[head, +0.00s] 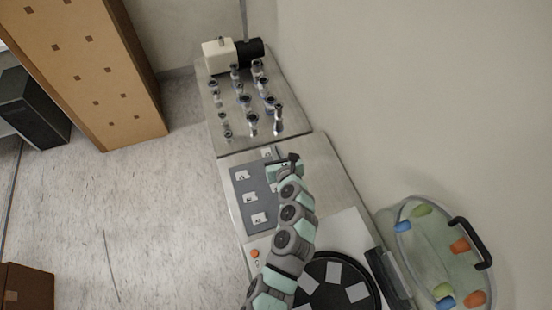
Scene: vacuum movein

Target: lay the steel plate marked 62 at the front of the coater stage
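The coater stage is a black round disc (335,297) at the bottom of the view, partly behind my arm. Several pale square plates (357,291) lie on it. A grey mat (262,188) further up the bench holds several small square plates (250,197) with dark marks, too small to read, so I cannot tell which is 62. My gripper (283,164) is over the upper right part of this mat, near a plate (266,153). My arm and gripper hide part of the mat. I cannot see whether the fingers are open or hold anything.
Several metal fittings (252,122) stand on the bench's far end, with a white and black pump-like unit (219,54) behind. An orange button (255,253) is at the coater's left. A clear round lid with coloured knobs (440,255) stands to the right, beside the wall.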

